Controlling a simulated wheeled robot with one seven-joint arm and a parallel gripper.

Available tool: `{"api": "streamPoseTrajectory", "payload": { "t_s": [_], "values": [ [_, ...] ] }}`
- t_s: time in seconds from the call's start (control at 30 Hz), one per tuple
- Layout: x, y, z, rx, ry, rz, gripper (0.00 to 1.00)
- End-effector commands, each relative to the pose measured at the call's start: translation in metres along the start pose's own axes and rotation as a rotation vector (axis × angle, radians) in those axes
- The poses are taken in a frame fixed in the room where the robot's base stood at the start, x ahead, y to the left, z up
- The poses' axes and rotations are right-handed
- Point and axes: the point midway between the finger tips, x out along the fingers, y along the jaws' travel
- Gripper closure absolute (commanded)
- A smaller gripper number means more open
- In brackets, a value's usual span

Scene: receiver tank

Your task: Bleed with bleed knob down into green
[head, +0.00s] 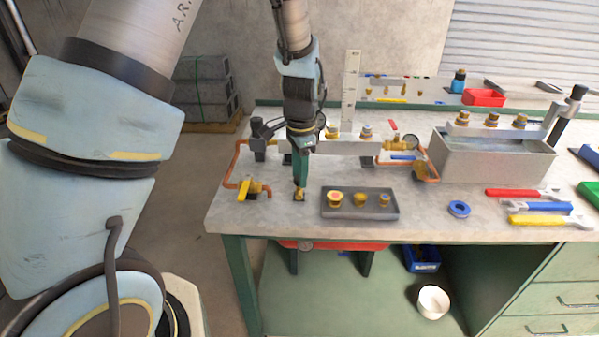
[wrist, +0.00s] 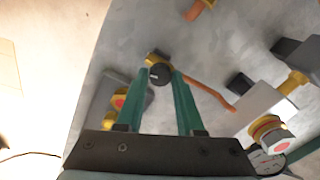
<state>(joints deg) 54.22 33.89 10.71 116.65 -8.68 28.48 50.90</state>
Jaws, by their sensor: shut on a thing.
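The bleed knob is a small black knob (wrist: 159,74) on a brass body, between my fingertips in the wrist view. My gripper (head: 300,186) points down over the front left of the bench and is shut on the knob; it also shows in the wrist view (wrist: 160,76). In the head view a brass fitting (head: 299,194) on a dark base shows just under the fingertips, and the knob is mostly hidden by them. A round gauge (head: 409,145) sits at the right end of the pipework; its needle and green band are too small to read.
A grey tray (head: 348,215) of brass fittings lies right of my gripper. A yellow-handled valve (head: 252,186) on copper pipe stands close on its left. A blue ring (head: 459,209), wrenches (head: 526,194) and a grey tank (head: 490,160) are further right.

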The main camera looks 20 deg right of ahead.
Motion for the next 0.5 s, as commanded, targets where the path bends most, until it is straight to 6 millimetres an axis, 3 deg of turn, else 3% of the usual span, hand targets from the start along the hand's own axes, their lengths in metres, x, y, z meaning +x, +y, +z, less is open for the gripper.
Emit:
{"api": "streamPoseTrajectory", "payload": {
  "t_s": [0.5],
  "values": [
    [-0.0007, -0.0005, -0.0007, -0.352, -0.015, 0.000, 1.00]
  ]
}}
